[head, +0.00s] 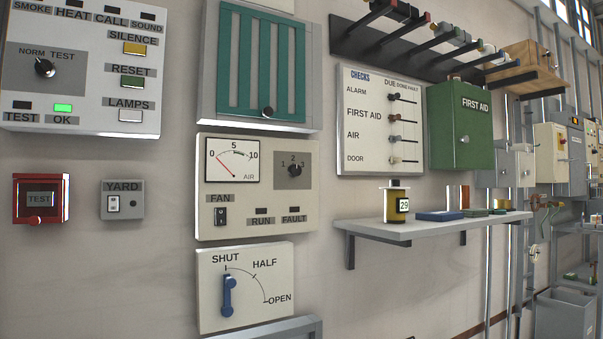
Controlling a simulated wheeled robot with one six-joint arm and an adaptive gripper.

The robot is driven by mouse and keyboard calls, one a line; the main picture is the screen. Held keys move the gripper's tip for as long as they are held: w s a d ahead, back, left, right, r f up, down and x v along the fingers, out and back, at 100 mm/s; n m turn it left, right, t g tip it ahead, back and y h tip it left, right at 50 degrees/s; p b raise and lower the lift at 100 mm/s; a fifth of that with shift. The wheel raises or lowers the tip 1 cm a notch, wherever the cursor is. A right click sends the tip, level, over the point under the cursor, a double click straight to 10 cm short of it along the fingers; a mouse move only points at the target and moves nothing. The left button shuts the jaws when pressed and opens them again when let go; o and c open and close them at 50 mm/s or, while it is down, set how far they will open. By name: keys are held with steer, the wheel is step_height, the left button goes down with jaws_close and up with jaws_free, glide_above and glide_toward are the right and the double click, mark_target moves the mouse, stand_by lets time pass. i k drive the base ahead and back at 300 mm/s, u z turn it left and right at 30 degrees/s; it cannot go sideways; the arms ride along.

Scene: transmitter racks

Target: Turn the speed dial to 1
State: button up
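The speed dial (295,169) is a small black knob on a grey square with the marks 1, 2 and 3 around its top. It sits at the upper right of the cream fan panel (257,225), in the middle of the head view. Its pointer is too small to read surely. The same panel has an AIR gauge (231,163) with its red needle near the low end, a black FAN switch (221,215), and dark RUN and FAULT lamps. My gripper is not in view.
Above the panel is a teal slatted vent (262,65) with a black knob. Below is a blue lever (228,296) at SHUT. To the right, a grey shelf (420,231) juts out, carrying a yellow item tagged 29. Coloured-handled pegs stick out at the upper right.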

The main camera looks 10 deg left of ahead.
mark_target(293, 171)
steer(key=u, duration=0.5)
steer(key=i, duration=0.85)
steer(key=u, duration=0.65)
